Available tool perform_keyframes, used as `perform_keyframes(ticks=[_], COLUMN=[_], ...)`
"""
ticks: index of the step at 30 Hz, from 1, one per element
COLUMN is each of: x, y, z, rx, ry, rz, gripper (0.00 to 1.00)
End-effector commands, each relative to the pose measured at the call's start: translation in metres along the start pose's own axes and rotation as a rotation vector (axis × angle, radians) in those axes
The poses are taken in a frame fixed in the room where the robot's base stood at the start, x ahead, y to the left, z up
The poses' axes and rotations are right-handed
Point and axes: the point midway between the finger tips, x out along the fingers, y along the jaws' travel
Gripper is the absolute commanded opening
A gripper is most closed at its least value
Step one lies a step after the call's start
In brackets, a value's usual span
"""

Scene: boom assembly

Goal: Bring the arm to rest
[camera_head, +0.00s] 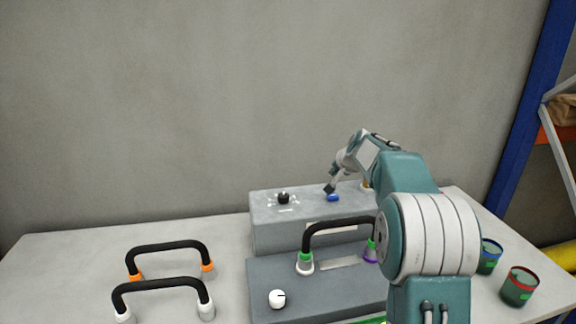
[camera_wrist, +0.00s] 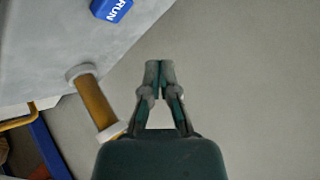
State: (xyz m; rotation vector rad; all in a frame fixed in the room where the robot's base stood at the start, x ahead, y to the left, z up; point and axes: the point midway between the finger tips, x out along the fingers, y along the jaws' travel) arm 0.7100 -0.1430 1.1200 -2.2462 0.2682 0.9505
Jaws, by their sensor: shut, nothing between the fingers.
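My gripper (camera_head: 331,187) is at the end of my raised arm, which bends over the rear grey box (camera_head: 268,238). In the head view its tip points down close to a blue button (camera_head: 333,198) on the box top; I cannot tell there whether they touch. In the wrist view the gripper (camera_wrist: 158,70) is shut with its fingertips together and nothing between them. There the blue button (camera_wrist: 111,10), marked RUN, is up and left, apart from the fingertips. An amber cylinder with pale ends (camera_wrist: 96,102) is left of the fingers.
A black knob (camera_head: 283,198) is on the rear box. A lower grey block (camera_head: 330,290) carries a black handle (camera_head: 335,224) and a white knob (camera_head: 277,299). Two black handles (camera_head: 168,246) stand left on the table (camera_head: 60,270). Two cups (camera_head: 519,287) stand right. A wall is behind.

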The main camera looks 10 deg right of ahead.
Motion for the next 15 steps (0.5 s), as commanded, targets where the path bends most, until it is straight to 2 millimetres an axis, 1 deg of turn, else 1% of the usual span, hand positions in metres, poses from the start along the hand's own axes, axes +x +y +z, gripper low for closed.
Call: perform_keyframes(ticks=[2, 5, 9, 11, 15], x=[-0.009, -0.035, -0.082, -0.102, -0.146], y=[-0.005, -0.015, -0.027, -0.03, -0.03], z=[0.004, 0.019, 0.055, 0.071, 0.112], rx=[-0.013, -0.054, -0.136, -0.172, -0.256], ry=[-0.003, -0.02, -0.056, -0.071, -0.107], rz=[0.0, 0.006, 0.022, 0.03, 0.049], gripper=[0.0, 0.0, 0.0, 0.0, 0.0])
